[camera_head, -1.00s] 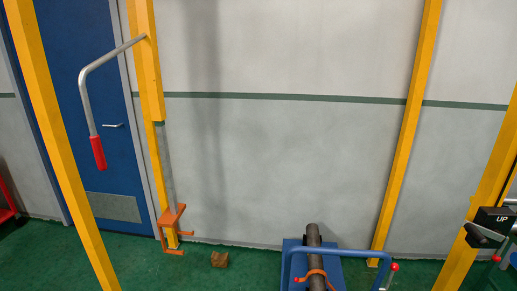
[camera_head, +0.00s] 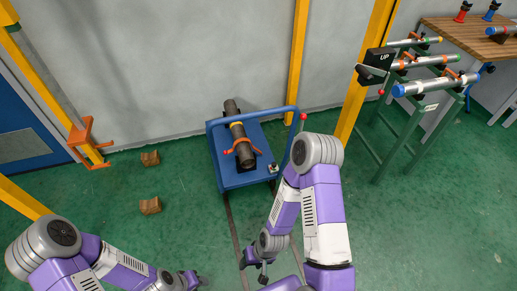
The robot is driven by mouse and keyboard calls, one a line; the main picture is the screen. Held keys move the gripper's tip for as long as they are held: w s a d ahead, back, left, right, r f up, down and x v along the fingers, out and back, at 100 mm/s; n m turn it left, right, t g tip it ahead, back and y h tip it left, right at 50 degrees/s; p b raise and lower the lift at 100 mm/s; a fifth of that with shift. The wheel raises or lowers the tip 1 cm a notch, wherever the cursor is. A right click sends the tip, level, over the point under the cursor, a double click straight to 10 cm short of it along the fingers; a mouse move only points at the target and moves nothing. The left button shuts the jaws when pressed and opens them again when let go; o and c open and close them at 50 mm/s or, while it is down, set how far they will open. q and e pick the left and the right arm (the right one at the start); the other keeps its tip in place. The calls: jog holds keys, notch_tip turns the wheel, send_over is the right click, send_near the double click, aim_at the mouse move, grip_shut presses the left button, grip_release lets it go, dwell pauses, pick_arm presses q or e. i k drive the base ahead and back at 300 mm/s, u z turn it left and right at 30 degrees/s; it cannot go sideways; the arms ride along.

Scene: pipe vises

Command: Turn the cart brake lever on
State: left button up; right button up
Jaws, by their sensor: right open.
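The blue cart (camera_head: 232,177) stands on the green floor near the wall, with a dark pipe (camera_head: 235,118) lying along its top under an orange clamp. A lever with a red knob (camera_head: 303,117), which looks like the brake lever, sticks up at the cart's right side by the blue handle rail; its lower part is hidden behind my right arm. My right gripper (camera_head: 253,271) is open and empty, low in the picture, in front of the cart and apart from it. My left gripper (camera_head: 193,280) is at the bottom edge, partly hidden, its jaws unclear.
Yellow posts (camera_head: 298,60) stand behind and to the right of the cart. A black UP box (camera_head: 378,59) is on the right post, beside a green rack (camera_head: 405,137) of pipes. Two brown blocks (camera_head: 150,205) lie on the floor at left. The floor between them and the cart is clear.

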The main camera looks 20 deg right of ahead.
aim_at(303, 116)
jog(key=z, duration=1.25)
jog(key=k, duration=0.6)
jog(key=u, duration=0.55)
jog(key=i, duration=0.95)
jog(key=u, duration=0.3)
